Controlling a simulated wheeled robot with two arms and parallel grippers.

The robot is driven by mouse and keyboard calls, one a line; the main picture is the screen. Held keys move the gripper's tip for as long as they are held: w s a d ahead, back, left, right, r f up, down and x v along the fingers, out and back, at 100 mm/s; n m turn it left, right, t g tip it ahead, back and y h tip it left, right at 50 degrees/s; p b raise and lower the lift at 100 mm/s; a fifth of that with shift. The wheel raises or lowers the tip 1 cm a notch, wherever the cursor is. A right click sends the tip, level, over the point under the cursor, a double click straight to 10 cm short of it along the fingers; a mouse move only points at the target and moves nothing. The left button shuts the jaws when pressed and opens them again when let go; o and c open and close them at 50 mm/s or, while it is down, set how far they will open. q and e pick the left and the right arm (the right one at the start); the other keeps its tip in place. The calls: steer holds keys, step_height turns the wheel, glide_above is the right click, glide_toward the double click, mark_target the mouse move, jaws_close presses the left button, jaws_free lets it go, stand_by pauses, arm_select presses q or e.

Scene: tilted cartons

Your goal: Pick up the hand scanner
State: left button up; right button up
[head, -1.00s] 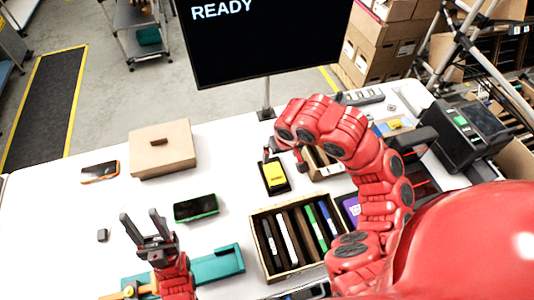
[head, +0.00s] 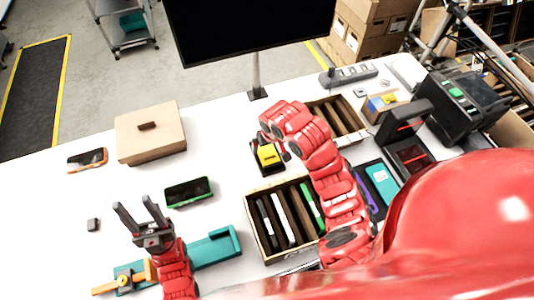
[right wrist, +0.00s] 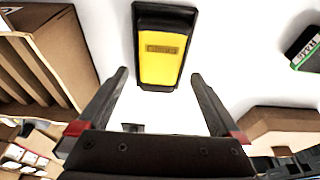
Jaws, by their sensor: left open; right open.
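A yellow-and-black device, which I take for the hand scanner (head: 269,156), lies on the white table beside the divided box. In the right wrist view the hand scanner (right wrist: 167,52) shows its yellow face and black ends, beyond the fingertips and roughly centred between them. My right gripper (right wrist: 159,74) is open and empty, its two fingers spread; in the head view it is mostly hidden behind my red wrist, just above the scanner. My left gripper (head: 136,204) is open and empty at the front left, apart from the scanner.
A divided box (head: 259,234) stands in front of the scanner; another divided box (head: 350,119) is behind right. A teal tray (head: 214,250) lies by my left gripper. A monitor (head: 245,30) stands behind.

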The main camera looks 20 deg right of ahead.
mark_target(267, 151)
steer(key=p+x, duration=0.1)
steer(key=x, duration=0.1)
steer(key=shift+f, duration=0.4)
steer(key=shift+w+f+p, duration=0.2)
steer(key=shift+f+p, duration=0.1)
steer(key=shift+f, duration=0.05)
steer(key=c, duration=1)
steer(key=shift+c, duration=0.2)
